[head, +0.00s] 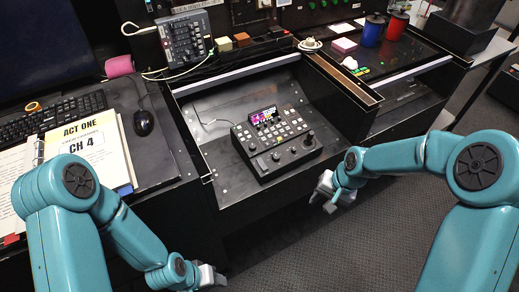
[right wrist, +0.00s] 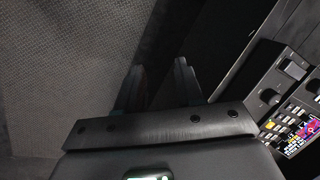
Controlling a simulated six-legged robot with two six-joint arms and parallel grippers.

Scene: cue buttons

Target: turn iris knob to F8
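A black control panel (head: 278,142) with a small lit screen, rows of buttons and a few knobs sits in the recessed desk bay. Its markings are too small to read, so I cannot tell which knob is the iris knob. The panel also shows at the right edge of the right wrist view (right wrist: 292,110), with two dark knobs. My right gripper (head: 325,198) is in front of the desk, right of and apart from the panel. Its fingers (right wrist: 160,85) stand apart with nothing between them. My left gripper (head: 214,279) is low at the front; its fingers are unclear.
A binder page (head: 88,146) reading "ACT ONE CH 4", a mouse (head: 143,122) and a keyboard (head: 52,118) lie on the left. Red (head: 397,25) and blue (head: 373,30) cups stand at back right. Raised walls border the bay.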

